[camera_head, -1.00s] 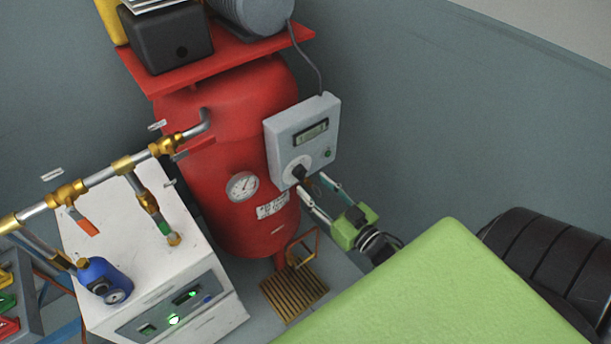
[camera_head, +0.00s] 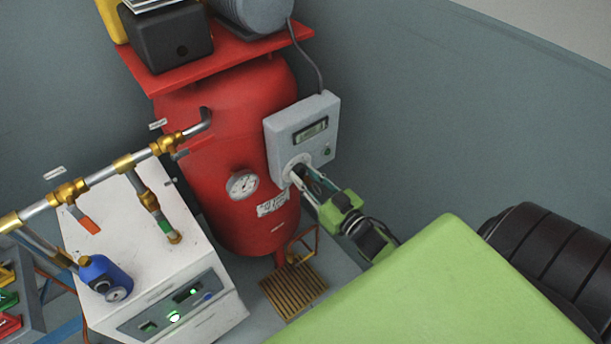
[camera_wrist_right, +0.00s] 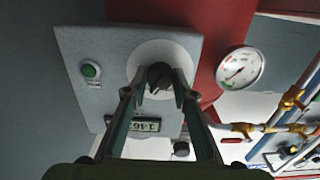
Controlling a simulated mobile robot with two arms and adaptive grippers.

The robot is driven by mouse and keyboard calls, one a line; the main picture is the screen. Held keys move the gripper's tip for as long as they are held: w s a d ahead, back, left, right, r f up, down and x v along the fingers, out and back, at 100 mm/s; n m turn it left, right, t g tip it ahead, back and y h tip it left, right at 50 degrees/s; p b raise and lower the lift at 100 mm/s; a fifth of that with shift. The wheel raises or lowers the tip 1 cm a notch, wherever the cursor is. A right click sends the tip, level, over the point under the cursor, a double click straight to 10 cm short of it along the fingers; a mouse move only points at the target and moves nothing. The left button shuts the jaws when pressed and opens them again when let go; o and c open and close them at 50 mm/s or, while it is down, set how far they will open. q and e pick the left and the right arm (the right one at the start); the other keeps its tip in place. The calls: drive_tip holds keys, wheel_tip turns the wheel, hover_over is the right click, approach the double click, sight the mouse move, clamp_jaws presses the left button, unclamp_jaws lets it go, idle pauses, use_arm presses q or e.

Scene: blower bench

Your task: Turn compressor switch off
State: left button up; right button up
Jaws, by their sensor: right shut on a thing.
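The compressor switch is a dark rotary knob (camera_wrist_right: 160,77) on a round white plate (camera_wrist_right: 146,62) on the front of a grey control box. The control box (camera_head: 286,132) is mounted on the red compressor tank (camera_head: 222,180). It also shows in the right wrist view (camera_wrist_right: 85,42), with a green button and a digital display on it. My right gripper (camera_head: 305,175) reaches the knob from the lower right. In the right wrist view its fingers (camera_wrist_right: 160,88) are closed on both sides of the knob. The knob's exact angle is hard to read. My left gripper is not in view.
A pressure gauge (camera_head: 242,184) sits on the tank beside the box. A white dryer unit (camera_head: 140,260) with brass piping (camera_head: 125,165) stands at the left. A floor grate (camera_head: 295,292) lies below. The grey wall side at the right is clear.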

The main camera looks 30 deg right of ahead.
drive_tip(key=shift+n, duration=0.4)
drive_tip(key=n, duration=1.1)
drive_tip(key=shift+d, duration=0.1)
drive_tip(key=shift+n, duration=0.3)
drive_tip(key=o, duration=1.1)
